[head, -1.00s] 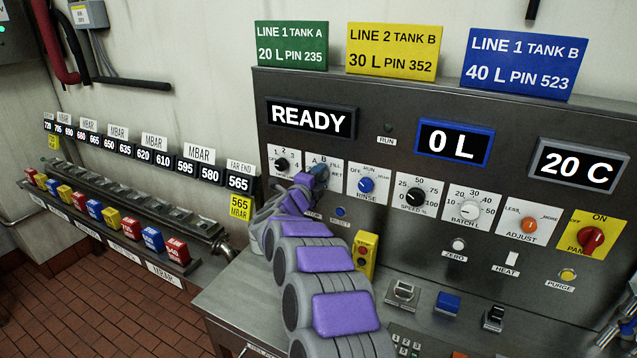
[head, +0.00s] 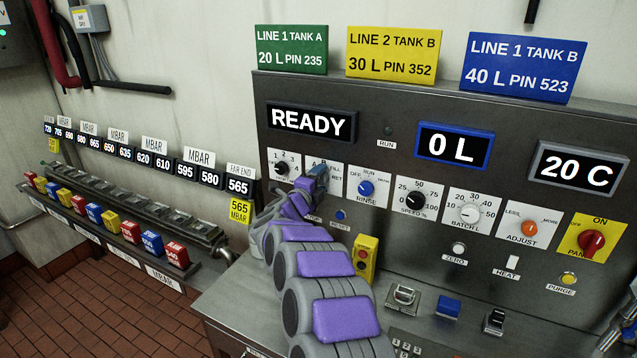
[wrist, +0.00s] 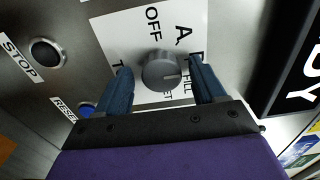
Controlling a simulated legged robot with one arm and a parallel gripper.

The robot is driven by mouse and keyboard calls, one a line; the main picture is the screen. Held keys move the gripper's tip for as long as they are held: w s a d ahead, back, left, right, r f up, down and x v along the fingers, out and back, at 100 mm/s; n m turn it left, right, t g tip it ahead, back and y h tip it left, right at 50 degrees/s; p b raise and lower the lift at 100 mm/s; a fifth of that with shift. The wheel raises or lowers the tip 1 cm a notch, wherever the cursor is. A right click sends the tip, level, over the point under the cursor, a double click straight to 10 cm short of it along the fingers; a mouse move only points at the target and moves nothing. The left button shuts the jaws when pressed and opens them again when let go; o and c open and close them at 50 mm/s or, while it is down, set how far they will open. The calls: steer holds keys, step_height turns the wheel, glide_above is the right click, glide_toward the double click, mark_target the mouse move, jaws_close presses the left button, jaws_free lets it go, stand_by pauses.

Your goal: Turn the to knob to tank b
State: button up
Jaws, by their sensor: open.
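In the wrist view a grey round knob (wrist: 160,70) sits on a white plate (wrist: 135,32) lettered OFF, A, FILL and a partly hidden RET. A pale mark shows on the knob's right side. My gripper (wrist: 161,66) is open, with one blue finger on each side of the knob and visible gaps between. In the head view my gripper (head: 317,172) is at the A B plate (head: 336,172) and hides its knob. The blue sign (head: 523,68) reads LINE 1 TANK B, 40 L, PIN 523.
The RINSE knob (head: 366,188) is close to the right of my gripper. The SPEED (head: 417,199), BATCH L (head: 469,213) and red PANEL (head: 591,242) knobs are farther right. A blue RESET button (wrist: 86,109) and black STOP button (wrist: 46,52) are left in the wrist view.

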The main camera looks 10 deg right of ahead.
steer(key=p+v, duration=0.2)
steer(key=v, duration=1.5)
steer(key=shift+a, duration=0.15)
